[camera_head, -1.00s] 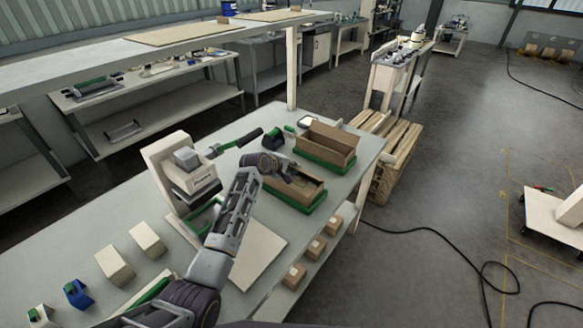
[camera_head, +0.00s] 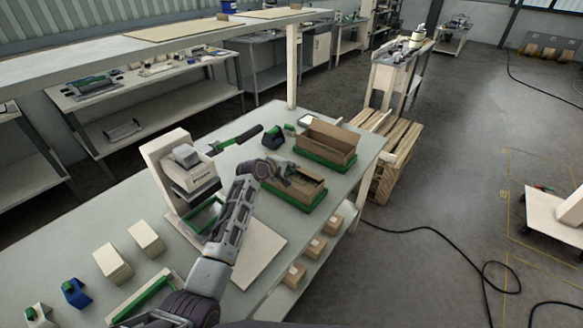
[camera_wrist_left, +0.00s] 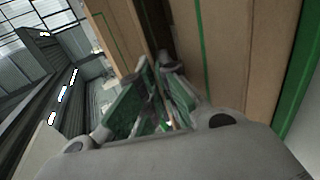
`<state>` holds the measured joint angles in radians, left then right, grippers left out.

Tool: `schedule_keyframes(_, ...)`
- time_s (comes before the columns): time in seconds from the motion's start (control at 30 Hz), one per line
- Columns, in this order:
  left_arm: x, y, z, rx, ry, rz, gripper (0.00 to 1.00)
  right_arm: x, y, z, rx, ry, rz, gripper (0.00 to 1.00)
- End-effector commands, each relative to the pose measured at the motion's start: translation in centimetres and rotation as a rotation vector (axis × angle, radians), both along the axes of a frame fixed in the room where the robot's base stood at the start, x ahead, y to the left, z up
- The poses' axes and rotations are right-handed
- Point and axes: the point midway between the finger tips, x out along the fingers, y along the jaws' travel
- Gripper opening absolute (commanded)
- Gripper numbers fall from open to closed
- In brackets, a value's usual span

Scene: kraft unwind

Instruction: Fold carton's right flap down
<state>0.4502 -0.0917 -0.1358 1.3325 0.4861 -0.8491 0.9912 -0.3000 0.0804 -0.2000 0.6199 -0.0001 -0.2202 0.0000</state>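The near carton (camera_head: 309,193) is an open brown box in a green tray (camera_head: 303,207) on the bench. My left gripper (camera_head: 287,173) is over its far left part; the fingers are small there and partly hidden by the wrist. In the left wrist view the fingers (camera_wrist_left: 158,65) are drawn close together, with no object clearly held between them. Brown cardboard panels with green stripes stand on both sides, one at the left (camera_wrist_left: 116,30) and one at the right (camera_wrist_left: 232,50). I cannot tell whether the fingers touch a panel. My right gripper is not in view.
A second open carton (camera_head: 327,143) sits in a green tray just behind. A label-printer-like machine (camera_head: 186,178) stands left of my arm. A tape dispenser (camera_head: 272,137) lies at the back. Several small boxes (camera_head: 293,273) sit on the shelf under the right edge.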

Motion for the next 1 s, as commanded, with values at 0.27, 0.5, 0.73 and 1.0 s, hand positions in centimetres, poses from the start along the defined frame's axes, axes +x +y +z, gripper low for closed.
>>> schedule_keyframes(0.27,-0.02,0.07,-0.01,-0.004,-0.005,0.001,0.0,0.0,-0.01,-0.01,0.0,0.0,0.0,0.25)
schedule_keyframes(0.5,-0.01,0.08,-0.01,-0.004,-0.005,0.001,0.12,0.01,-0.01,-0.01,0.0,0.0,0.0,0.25)
schedule_keyframes(0.73,-0.03,0.09,0.01,-0.003,-0.005,0.001,0.12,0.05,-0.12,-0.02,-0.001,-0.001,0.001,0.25)
schedule_keyframes(1.0,-0.57,0.48,0.3,-0.003,-0.005,0.002,0.12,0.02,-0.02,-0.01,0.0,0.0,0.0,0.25)
